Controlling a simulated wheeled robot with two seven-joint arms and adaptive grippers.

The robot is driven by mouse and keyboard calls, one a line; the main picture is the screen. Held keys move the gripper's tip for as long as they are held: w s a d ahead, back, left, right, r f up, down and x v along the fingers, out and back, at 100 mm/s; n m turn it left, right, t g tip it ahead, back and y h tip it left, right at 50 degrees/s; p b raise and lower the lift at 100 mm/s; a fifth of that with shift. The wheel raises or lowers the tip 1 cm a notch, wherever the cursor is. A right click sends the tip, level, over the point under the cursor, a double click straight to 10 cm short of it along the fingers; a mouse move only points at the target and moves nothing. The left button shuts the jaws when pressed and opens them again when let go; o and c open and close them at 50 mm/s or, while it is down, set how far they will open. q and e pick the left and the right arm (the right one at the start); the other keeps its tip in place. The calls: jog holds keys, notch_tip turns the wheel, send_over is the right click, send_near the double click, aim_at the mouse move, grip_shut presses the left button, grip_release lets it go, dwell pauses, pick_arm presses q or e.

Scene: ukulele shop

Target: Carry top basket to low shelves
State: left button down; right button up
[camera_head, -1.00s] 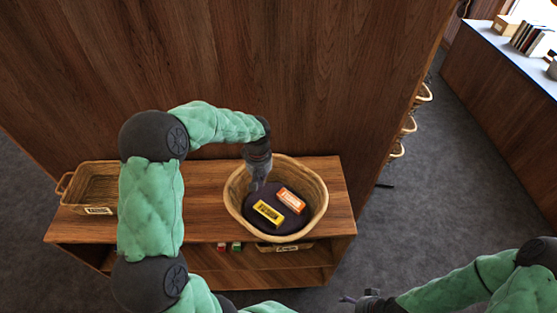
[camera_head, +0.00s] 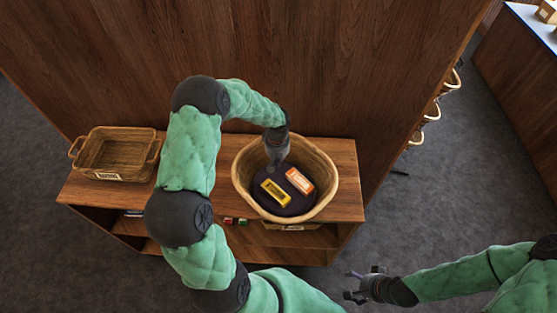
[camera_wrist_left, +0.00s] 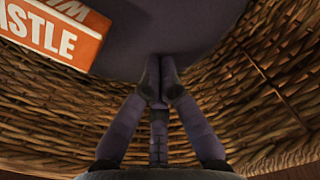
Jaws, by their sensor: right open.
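A round wicker basket (camera_head: 325,200) stands on the top of the wooden shelf unit. It has a dark bottom and holds a yellow box (camera_head: 275,193) and an orange box (camera_head: 299,180). My left gripper (camera_head: 276,160) reaches down inside its back part. In the left wrist view its fingers (camera_wrist_left: 159,78) are together over the dark bottom, with nothing seen between them, wicker wall around and the orange box (camera_wrist_left: 50,30) at upper left. A rectangular labelled basket (camera_head: 115,154) sits empty at the top's left end. My right gripper (camera_head: 356,285) is open and empty, away from the unit at lower right.
The shelf unit (camera_head: 350,180) has open low shelves (camera_head: 300,240) with small items and a labelled basket partly hidden. A tall wooden panel (camera_head: 350,60) stands behind. Grey floor (camera_head: 430,200) is clear to the right; a counter (camera_head: 515,90) stands beyond.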

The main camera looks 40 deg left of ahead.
pick_arm(q)
jog(key=shift+w+a, duration=0.8)
jog(key=shift+a, duration=0.15)
jog(key=shift+a, duration=0.1)
jog(key=w+a+b, duration=0.1)
jog(key=w+a, duration=0.1)
jog(key=w+a+b, duration=0.1)
jog(key=w+a, duration=0.2)
jog(key=shift+a+f, duration=0.15)
jog(key=shift+a, duration=0.1)
jog(key=shift+w+a, duration=0.25)
jog(key=shift+a, duration=0.1)
